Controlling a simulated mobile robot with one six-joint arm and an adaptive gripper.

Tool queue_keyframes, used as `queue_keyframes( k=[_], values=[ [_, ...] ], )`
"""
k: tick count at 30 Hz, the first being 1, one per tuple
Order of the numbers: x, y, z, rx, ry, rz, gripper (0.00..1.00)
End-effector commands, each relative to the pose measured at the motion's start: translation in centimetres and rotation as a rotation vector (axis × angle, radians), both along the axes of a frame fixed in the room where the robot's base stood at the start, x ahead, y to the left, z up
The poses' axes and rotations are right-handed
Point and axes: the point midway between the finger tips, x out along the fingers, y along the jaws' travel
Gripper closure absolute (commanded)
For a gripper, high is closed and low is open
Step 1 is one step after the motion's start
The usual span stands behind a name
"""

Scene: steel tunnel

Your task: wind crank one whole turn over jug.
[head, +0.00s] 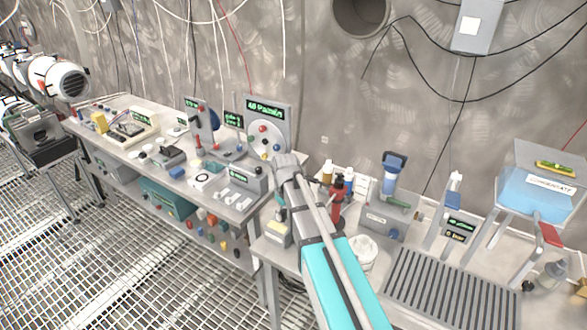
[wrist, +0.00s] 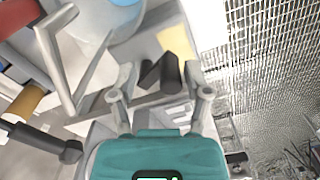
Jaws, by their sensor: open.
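My gripper (wrist: 160,72) is open in the wrist view, its two grey fingers spread apart. A black cylindrical grip (wrist: 161,76), apparently the crank's handle, shows between the fingertips with a gap on either side. I cannot tell how deep it lies between them. A grey bar (wrist: 95,103) runs left from near it. A pale round vessel with blue at its top (wrist: 92,22), perhaps the jug, is at the top, cut off by the frame edge. A white round vessel (head: 362,252) stands right of my arm in the head view. My arm hides the crank and gripper there.
A red device (head: 338,200) and a blue-topped unit (head: 393,172) stand behind. A slatted rack (head: 450,288) lies on the right. The left bench (head: 150,160) is crowded. Grated floor (head: 110,260) is open.

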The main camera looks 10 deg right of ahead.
Motion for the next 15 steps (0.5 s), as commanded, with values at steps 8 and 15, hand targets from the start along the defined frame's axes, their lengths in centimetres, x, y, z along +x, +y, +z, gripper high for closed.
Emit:
queue_keyframes(
  k=[8, 15],
  values=[
    [0.0, -0.8, 0.0, 0.000, 0.000, 0.173, 0.38],
    [0.1, -1.4, 0.0, 0.000, 0.001, 0.324, 0.38]
  ],
)
